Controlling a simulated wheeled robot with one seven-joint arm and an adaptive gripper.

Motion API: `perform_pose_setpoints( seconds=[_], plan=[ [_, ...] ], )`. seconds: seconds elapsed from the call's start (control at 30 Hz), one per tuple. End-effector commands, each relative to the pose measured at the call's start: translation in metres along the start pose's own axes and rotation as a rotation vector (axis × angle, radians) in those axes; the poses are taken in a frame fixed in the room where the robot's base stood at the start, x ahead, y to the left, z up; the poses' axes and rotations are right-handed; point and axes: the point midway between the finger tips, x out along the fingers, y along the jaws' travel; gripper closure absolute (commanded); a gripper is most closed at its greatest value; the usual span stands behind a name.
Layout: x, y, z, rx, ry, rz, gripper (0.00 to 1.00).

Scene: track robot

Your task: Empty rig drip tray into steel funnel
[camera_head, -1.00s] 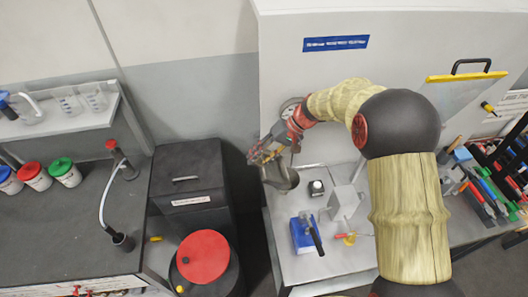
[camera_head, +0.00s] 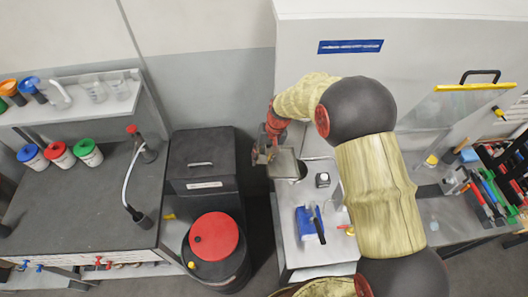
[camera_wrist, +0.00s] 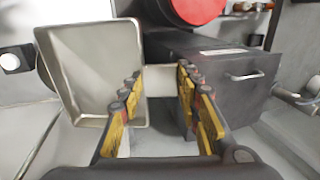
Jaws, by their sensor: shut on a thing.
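My gripper (camera_head: 262,154) is shut on the drip tray (camera_head: 285,163), a shallow light-metal pan, at the left edge of the rig bench. In the wrist view the tray (camera_wrist: 72,60) is left of the fingers, and a pale tab of it reaches between the yellow-padded fingertips (camera_wrist: 159,84). The tray looks tilted, its inside facing the wrist camera and looking bare. I cannot tell whether liquid is in it. I cannot make out the steel funnel in either view.
A black drum with a red lid (camera_head: 214,236) and a dark cabinet (camera_head: 202,160) stand left of the bench. Colored-lid pots (camera_head: 60,155) stand on the left counter.

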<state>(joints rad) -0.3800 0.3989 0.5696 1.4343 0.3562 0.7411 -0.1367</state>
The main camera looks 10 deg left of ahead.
Motion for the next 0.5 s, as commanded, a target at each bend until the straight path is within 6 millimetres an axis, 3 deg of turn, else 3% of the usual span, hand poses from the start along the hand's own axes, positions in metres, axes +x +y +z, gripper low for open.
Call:
perform_pose_setpoints(
  seconds=[0.5],
  plan=[
    [0.025, -0.007, -0.002, -0.004, 0.006, 0.267, 1.00]
  ],
)
